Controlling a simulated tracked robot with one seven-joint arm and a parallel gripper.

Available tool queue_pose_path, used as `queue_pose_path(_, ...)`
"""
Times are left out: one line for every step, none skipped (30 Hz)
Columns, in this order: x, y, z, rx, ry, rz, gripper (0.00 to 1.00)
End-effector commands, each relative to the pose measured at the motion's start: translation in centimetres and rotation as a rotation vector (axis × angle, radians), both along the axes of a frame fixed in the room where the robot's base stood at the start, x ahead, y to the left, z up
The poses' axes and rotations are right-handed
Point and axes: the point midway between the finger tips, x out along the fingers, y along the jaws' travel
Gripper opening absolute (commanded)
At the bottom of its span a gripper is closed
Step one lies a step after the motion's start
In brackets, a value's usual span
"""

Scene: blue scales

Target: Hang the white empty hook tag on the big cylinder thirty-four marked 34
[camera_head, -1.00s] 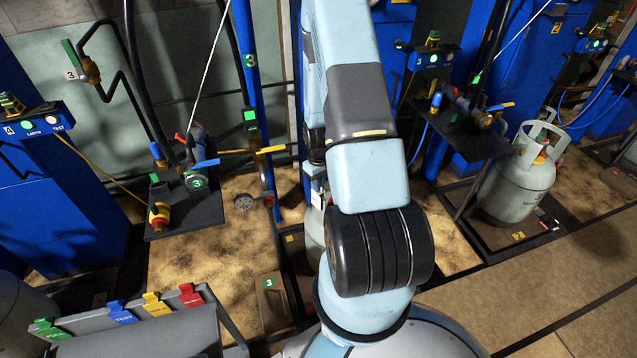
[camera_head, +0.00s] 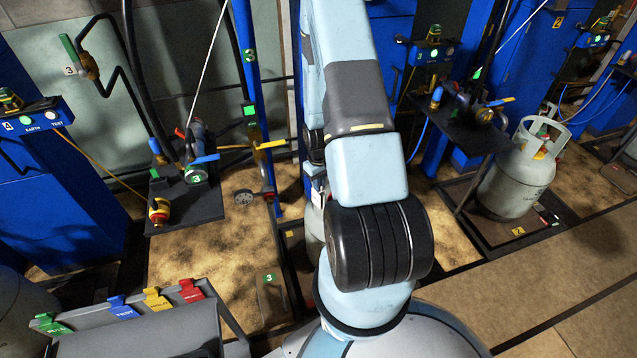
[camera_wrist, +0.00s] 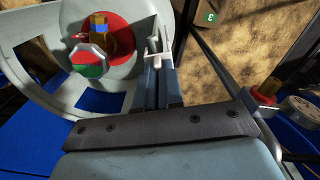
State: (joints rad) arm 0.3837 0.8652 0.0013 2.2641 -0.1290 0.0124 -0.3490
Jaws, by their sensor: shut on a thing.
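My gripper (camera_wrist: 160,77) is shut on a small white tag (camera_wrist: 155,47), whose upper part stands out past the fingertips in the wrist view. A grey gas cylinder with an open collar (camera_wrist: 30,70) fills the left of that view. A red ring (camera_wrist: 125,35) surrounds its brass valve, which has a green and red knob (camera_wrist: 89,64). The tag is beside the valve, within the collar's outline; I cannot tell if it touches. In the head view my arm hides the gripper and most of the cylinder (camera_head: 313,232) behind it. No number 34 is legible.
A grey rack (camera_head: 190,328) with green, blue, yellow and red tags stands at the lower left. Another grey cylinder (camera_head: 518,180) stands on a platform at the right. A black shelf (camera_head: 187,208) with valves is left of my arm. A gauge (camera_wrist: 300,108) is right of my gripper.

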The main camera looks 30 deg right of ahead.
Motion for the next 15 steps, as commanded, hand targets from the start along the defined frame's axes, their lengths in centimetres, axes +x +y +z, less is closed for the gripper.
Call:
queue_pose_path(-0.03, 0.14, -0.02, 0.002, 0.001, 0.002, 0.0)
queue_pose_path(-0.04, 0.14, -0.02, 0.002, 0.001, 0.002, 0.0)
queue_pose_path(-0.04, 0.14, -0.02, 0.002, 0.001, 0.002, 0.1)
queue_pose_path(-0.04, 0.14, -0.02, 0.002, 0.001, 0.002, 0.13)
queue_pose_path(-0.04, 0.13, -0.02, 0.002, 0.001, 0.002, 0.15)
queue_pose_path(-0.04, 0.12, -0.01, 0.002, 0.001, 0.002, 0.19)
queue_pose_path(-0.03, 0.11, -0.01, 0.001, 0.001, 0.002, 0.22)
queue_pose_path(-0.03, 0.1, -0.01, 0.001, 0.001, 0.001, 0.25)
queue_pose_path(-0.03, 0.09, -0.01, 0.001, 0.001, 0.001, 0.29)
queue_pose_path(-0.03, 0.09, 0.0, 0.001, 0.001, 0.001, 0.32)
queue_pose_path(-0.03, 0.08, 0.0, 0.001, 0.001, 0.001, 0.35)
queue_pose_path(-0.03, 0.07, 0.0, 0.001, 0.001, 0.001, 0.37)
queue_pose_path(-0.03, 0.06, 0.0, 0.001, 0.001, 0.001, 0.37)
queue_pose_path(-0.02, 0.06, 0.0, 0.001, 0.0, 0.001, 0.37)
queue_pose_path(-0.02, 0.05, 0.0, 0.001, 0.0, 0.001, 0.37)
